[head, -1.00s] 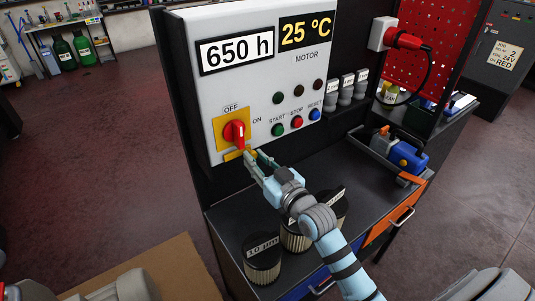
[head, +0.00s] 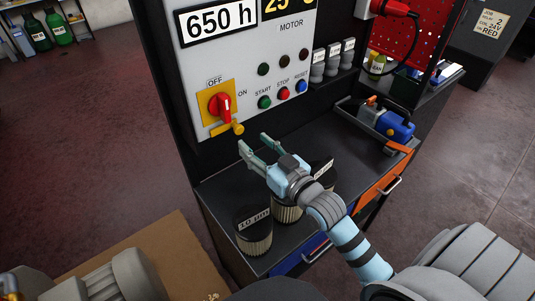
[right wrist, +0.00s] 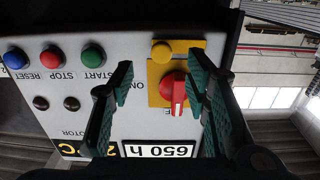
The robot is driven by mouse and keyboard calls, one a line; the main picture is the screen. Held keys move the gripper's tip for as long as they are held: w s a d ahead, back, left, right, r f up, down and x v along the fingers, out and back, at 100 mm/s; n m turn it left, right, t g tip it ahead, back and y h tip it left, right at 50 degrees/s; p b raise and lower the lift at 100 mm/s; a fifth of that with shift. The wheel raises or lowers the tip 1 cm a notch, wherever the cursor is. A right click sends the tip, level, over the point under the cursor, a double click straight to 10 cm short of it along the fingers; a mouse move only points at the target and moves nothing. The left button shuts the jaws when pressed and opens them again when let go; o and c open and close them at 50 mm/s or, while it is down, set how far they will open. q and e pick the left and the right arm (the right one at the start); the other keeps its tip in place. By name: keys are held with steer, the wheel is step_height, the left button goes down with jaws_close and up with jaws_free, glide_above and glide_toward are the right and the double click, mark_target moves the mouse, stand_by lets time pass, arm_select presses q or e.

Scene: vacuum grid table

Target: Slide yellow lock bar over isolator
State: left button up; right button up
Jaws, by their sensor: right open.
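The red isolator knob (head: 220,107) sits on a yellow plate (head: 213,88) marked OFF, on the grey panel. The yellow lock bar (head: 237,128) lies at the plate's lower edge, just below the knob, with a round grip at its right end. In the right wrist view, upside down, the red knob (right wrist: 171,88) and the bar's round yellow grip (right wrist: 161,51) show between the fingers. My right gripper (head: 253,142) is open and empty, right of and below the bar, apart from it. My left gripper cannot be seen.
START (head: 264,102), STOP (head: 284,93) and RESET (head: 301,87) buttons are right of the isolator. A blue tool (head: 394,126) lies in a tray at right. The bench ahead of the filters is clear.

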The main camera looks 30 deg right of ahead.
steer(key=s, duration=0.6)
steer(key=shift+s+d, duration=0.15)
steer(key=shift+d, duration=0.3)
